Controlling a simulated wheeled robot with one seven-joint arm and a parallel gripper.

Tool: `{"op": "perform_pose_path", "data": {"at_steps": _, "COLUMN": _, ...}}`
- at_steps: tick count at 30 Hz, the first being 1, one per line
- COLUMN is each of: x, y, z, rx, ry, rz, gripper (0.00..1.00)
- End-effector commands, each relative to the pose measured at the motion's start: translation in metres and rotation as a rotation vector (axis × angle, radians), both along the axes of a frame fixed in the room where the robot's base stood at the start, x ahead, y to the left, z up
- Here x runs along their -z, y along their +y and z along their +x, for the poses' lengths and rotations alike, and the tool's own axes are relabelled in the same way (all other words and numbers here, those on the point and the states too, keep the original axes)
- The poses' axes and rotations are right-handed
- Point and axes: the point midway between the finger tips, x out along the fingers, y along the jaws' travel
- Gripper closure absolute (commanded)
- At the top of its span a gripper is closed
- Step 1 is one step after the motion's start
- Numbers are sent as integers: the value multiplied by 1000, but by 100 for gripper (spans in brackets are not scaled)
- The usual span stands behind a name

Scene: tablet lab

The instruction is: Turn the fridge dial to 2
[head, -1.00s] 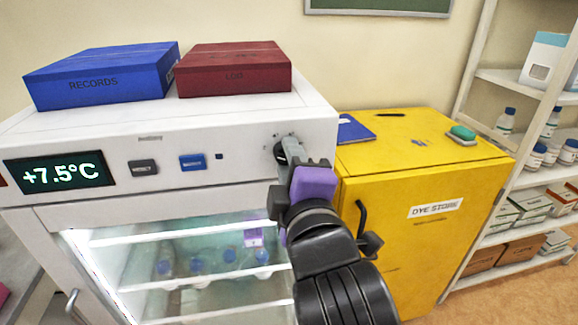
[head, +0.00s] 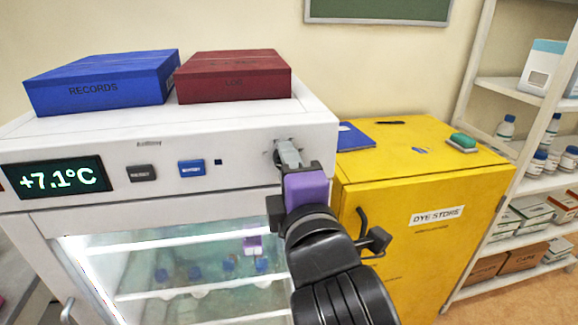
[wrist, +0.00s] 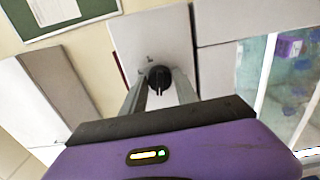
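The fridge dial (wrist: 160,80) is a round black knob with a narrow ridge on the white fridge's front panel, seen in the wrist view. My gripper (head: 287,152) is at the dial's place in the head view, where its fingers hide most of the knob. In the wrist view my gripper (wrist: 159,76) has its two grey fingers apart, one on each side of the dial; the ridge stands between them. I cannot tell whether the fingertips touch the knob's rim. The numbers around the dial are not readable. The fridge display (head: 57,176) reads +7.1°C.
Blue (head: 193,168) and dark (head: 142,173) buttons sit left of the dial. A blue records box (head: 100,85) and a red log box (head: 232,77) lie on the fridge. A yellow dye store cabinet (head: 400,195) stands close on the right, beside my arm.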

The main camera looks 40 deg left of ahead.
Motion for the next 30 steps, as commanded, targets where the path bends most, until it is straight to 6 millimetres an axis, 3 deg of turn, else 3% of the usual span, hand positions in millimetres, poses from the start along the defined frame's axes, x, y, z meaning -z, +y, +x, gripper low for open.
{"op": "perform_pose_path", "data": {"at_steps": 3, "x": 1, "y": 1, "z": -1, "rx": -1, "ry": 1, "rz": 0, "gripper": 45}}
{"op": "perform_pose_path", "data": {"at_steps": 14, "x": 1, "y": -3, "z": -2, "rx": 1, "ry": 1, "rz": 2, "gripper": 45}}
{"op": "perform_pose_path", "data": {"at_steps": 30, "x": 1, "y": -57, "z": -48, "rx": 0, "ry": 2, "rz": 1, "gripper": 45}}
